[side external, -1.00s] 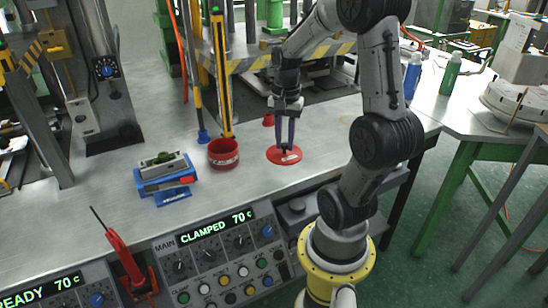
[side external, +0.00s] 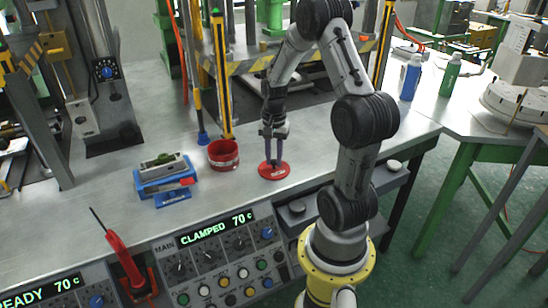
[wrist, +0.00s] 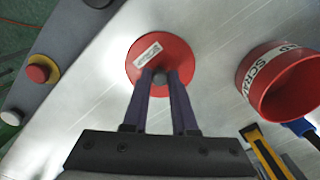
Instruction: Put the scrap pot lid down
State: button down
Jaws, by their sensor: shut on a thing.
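The scrap pot lid (side external: 283,174) is a flat red disc with a white label and a dark knob in the middle. It also shows in the wrist view (wrist: 185,55). It lies flat on or very close above the metal bench; I cannot tell whether it touches. My gripper (side external: 272,163) points down over it, with its fingers shut on the knob in the wrist view (wrist: 160,78). The red scrap pot (side external: 223,155) stands open on the bench to the left of the lid, and to the right of it in the wrist view (wrist: 270,100).
A blue fixture (side external: 164,180) with a metal block sits left of the pot. A yellow and black post (side external: 222,80) rises behind the pot. The control panel (side external: 222,262) is along the bench's front. The bench (side external: 340,150) right of the lid is clear.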

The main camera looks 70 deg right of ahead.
jog(key=shift+f, duration=0.15)
jog(key=c, duration=0.7)
grip_release()
